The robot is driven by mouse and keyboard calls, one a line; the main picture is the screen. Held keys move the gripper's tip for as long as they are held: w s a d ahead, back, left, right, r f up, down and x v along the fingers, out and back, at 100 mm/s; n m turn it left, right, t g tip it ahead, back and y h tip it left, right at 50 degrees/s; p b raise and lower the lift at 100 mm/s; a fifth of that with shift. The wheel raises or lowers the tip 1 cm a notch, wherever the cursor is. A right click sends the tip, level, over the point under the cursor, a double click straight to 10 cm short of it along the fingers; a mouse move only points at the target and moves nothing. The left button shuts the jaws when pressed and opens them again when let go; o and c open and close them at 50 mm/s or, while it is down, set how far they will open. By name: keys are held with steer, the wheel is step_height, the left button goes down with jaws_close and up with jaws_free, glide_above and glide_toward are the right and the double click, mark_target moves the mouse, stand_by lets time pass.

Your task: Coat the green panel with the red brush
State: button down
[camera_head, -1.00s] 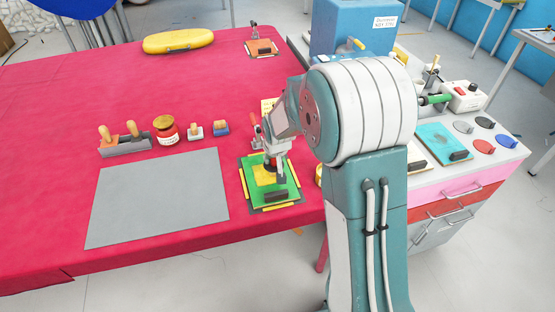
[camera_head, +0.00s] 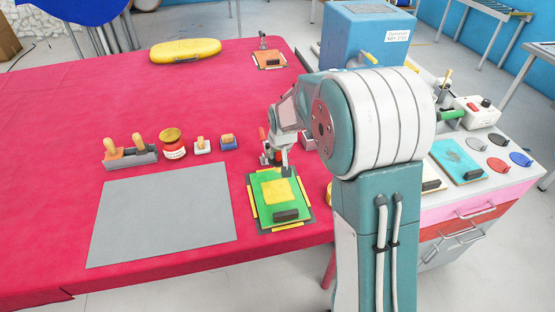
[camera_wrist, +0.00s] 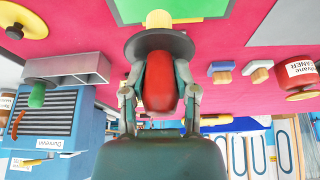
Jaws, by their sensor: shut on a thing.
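The green panel (camera_head: 275,216) lies flat on the red table, with a yellow patch (camera_head: 281,190) in its middle, yellow strips at its sides and a black block at its near end. My gripper (camera_head: 283,152) is above the panel's far edge. In the wrist view my gripper (camera_wrist: 160,88) is shut around the red handle of the brush (camera_wrist: 160,82), which has a dark disc and a yellowish tip beyond it. Part of the green panel (camera_wrist: 192,10) shows behind the tip. In the head view the brush is mostly hidden, and I cannot tell whether its tip touches the panel.
A grey mat (camera_head: 160,215) lies left of the panel. A jar (camera_head: 172,146), two small stamps and a grey holder (camera_head: 131,157) stand behind the mat. A cart (camera_head: 495,188) with loose discs and a teal board is at right. A yellow case (camera_head: 185,50) lies at the back.

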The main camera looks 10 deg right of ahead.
steer(key=shift+d+r, duration=0.2)
steer(key=shift+r, duration=0.45)
steer(key=shift+d+r, duration=0.2)
steer(key=shift+r, duration=0.4)
steer(key=shift+a+r, duration=0.15)
steer(key=shift+r, duration=0.5)
steer(key=shift+a+r, duration=0.2)
steer(key=shift+a, duration=0.05)
steer(key=shift+d, duration=0.3)
